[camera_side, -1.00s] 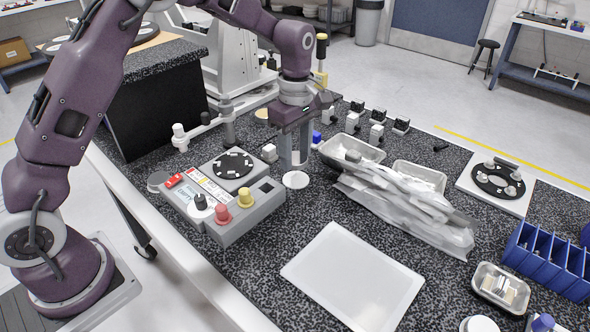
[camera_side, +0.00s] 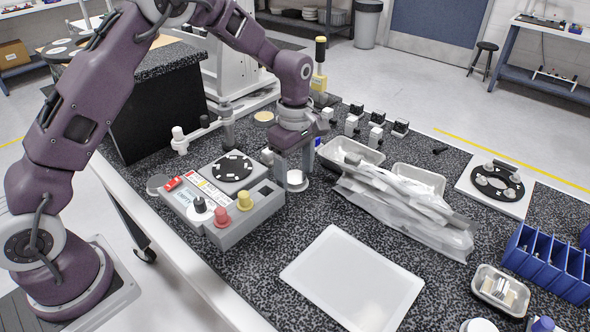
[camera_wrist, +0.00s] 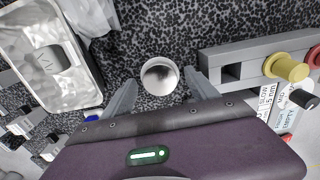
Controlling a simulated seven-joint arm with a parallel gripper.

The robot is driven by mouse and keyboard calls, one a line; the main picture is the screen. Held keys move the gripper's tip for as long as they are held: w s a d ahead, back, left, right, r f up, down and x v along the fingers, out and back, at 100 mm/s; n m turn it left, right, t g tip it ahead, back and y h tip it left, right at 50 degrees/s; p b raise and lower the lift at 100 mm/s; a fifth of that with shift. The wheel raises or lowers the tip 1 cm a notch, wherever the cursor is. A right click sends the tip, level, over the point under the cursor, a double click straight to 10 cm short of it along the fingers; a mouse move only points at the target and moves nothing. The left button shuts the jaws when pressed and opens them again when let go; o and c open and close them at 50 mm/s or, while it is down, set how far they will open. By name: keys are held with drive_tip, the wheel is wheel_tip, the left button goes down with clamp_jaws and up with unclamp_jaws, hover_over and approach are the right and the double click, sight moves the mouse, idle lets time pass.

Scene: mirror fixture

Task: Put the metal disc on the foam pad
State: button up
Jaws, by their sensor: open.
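The metal disc (camera_side: 297,186) is a small round, silvery-white piece on the dark speckled worktop, to the right of the grey control box. In the wrist view the disc (camera_wrist: 160,76) has a bright rim and a dark reflection in its middle. My gripper (camera_side: 294,178) is low over the disc and points down. In the wrist view its open fingers (camera_wrist: 158,84) stand on either side of the disc, with gaps visible. A flat white rectangular pad (camera_side: 353,280), apparently the foam pad, lies bare at the front of the worktop.
The control box (camera_side: 225,205) with red and yellow knobs is close to the left of my gripper. Metal trays (camera_side: 352,152) and clear plastic bags (camera_side: 415,215) lie to the right. A blue bin rack (camera_side: 548,262) stands at far right. Worktop between disc and pad is clear.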

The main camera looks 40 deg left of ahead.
sight(295, 177)
wheel_tip(295, 177, up, 12)
drive_tip(key=shift+r, duration=0.2)
drive_tip(key=s+a+r+m+t, duration=0.1)
drive_tip(key=s+r+m+t, duration=0.2)
drive_tip(key=s+r+m, duration=0.85)
drive_tip(key=s+f+m+t, duration=0.2)
drive_tip(key=s+f+m, duration=0.2)
drive_tip(key=s, duration=1.5)
drive_tip(key=shift+a+f+m+t, duration=0.15)
drive_tip(key=shift+a+m+t, duration=0.2)
drive_tip(key=shift+m, duration=0.9)
